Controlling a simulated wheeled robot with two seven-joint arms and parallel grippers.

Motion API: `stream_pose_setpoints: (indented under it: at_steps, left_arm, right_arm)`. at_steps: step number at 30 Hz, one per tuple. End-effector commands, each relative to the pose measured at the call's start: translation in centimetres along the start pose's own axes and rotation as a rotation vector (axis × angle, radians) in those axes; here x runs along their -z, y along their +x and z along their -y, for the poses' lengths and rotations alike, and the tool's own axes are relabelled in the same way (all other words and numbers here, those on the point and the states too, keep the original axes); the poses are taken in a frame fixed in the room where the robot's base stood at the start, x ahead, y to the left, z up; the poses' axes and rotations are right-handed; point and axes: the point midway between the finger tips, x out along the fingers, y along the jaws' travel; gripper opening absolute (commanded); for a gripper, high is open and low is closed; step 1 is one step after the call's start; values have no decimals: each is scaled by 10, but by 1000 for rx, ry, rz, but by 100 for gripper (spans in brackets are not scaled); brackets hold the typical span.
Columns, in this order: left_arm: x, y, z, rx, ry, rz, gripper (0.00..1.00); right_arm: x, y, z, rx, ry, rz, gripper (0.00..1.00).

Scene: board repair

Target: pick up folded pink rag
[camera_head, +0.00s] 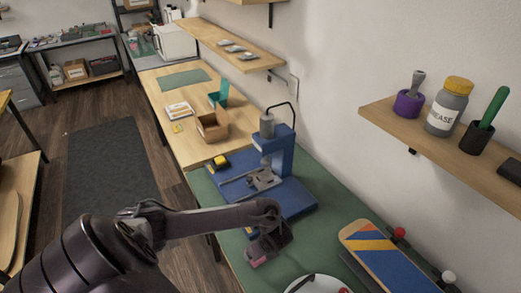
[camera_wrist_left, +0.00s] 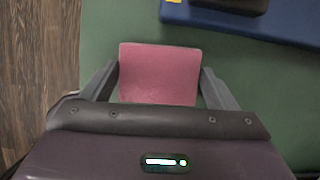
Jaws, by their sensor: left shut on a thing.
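The folded pink rag (camera_wrist_left: 158,75) sits between the two fingers of my left gripper (camera_wrist_left: 158,90) in the left wrist view. The fingers press on its left and right sides, so the gripper is shut on it. In the head view my left gripper (camera_head: 268,246) is over the green mat, and only a small pink edge of the rag (camera_head: 258,262) shows below it. I cannot tell whether the rag touches the mat. My right gripper is not in view.
A blue press (camera_head: 285,155) on a blue base stands just behind my left gripper. A striped skateboard deck (camera_head: 385,258) and a white plate (camera_head: 318,284) lie to the right on the green mat (camera_head: 325,215). A wall shelf (camera_head: 430,145) holds several containers.

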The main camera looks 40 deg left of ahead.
Motion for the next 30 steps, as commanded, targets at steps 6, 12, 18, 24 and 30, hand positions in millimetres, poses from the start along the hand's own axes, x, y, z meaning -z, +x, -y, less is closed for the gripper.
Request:
stream_pose_setpoints:
  at_steps: [6, 12, 18, 24, 30]
  left_arm:
    - [-8, -20, 1, 2, 0, -1, 59]
    - [-25, -62, 1, 3, 1, -1, 59]
    - [-36, -88, 0, 0, 0, 0, 59]
    - [-38, -93, 0, -1, 1, -1, 59]
    - [-38, -92, 0, -1, 0, -1, 59]
  right_arm:
    - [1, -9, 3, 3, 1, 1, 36]
    - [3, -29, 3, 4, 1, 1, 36]
    - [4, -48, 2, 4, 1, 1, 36]
    - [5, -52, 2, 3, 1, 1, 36]
    - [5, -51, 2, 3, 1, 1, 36]
